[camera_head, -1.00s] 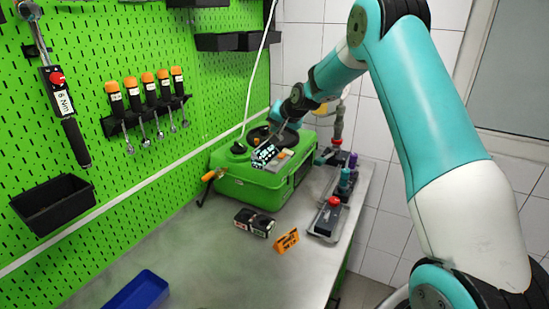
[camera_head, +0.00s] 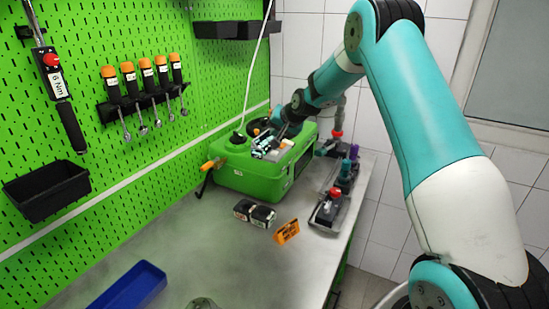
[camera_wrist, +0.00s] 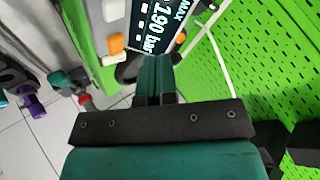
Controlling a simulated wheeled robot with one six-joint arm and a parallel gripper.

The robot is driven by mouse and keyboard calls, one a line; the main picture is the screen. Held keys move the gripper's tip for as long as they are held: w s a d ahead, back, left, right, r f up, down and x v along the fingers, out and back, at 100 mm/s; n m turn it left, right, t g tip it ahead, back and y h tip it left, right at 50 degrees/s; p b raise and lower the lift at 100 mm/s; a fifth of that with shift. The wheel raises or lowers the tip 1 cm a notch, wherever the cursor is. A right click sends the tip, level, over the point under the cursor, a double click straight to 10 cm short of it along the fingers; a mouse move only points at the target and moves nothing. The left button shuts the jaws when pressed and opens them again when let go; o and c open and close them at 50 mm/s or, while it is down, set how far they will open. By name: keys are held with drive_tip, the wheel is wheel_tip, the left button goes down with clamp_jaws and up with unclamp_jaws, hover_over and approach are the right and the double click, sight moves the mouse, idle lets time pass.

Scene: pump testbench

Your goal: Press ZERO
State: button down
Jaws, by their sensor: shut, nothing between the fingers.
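The green pump tester (camera_head: 255,181) stands on the bench against the pegboard. Its tilted panel has a dark display (camera_wrist: 155,28) reading 1.90 bar, with "MAX" beside it in the wrist view. Beside the display are an orange button (camera_wrist: 116,44) and pale keys, one pale key (camera_wrist: 113,10) near the top edge. I cannot read a ZERO label on any of them. My gripper (camera_wrist: 153,62) is shut and empty, its tips at the lower edge of the panel in the wrist view. Whether they touch it I cannot tell. In the head view my gripper (camera_head: 283,133) is over the tester's top.
A tray (camera_head: 328,215) with fittings lies to the right of the tester. A black block pair (camera_head: 254,213) and an orange sign (camera_head: 287,232) lie in front. A blue bin (camera_head: 130,289) is at front left. A pale hose (camera_head: 258,65) rises from the tester.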

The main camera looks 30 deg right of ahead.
sight(276, 152)
drive_tip(key=shift+f+b, duration=1)
drive_tip(key=shift+f, duration=0.9)
idle(0.4)
drive_tip(key=shift+f+b, duration=0.35)
drive_tip(key=shift+b, duration=0.05)
drive_tip(key=shift+f+b, duration=0.35)
drive_tip(key=shift+f, duration=0.15)
idle(0.6)
drive_tip(key=shift+r, duration=0.1)
drive_tip(key=shift+r+p, duration=0.45)
drive_tip(key=shift+r, duration=0.35)
drive_tip(key=shift+r+p, duration=1.5)
drive_tip(key=shift+r, duration=1.1)
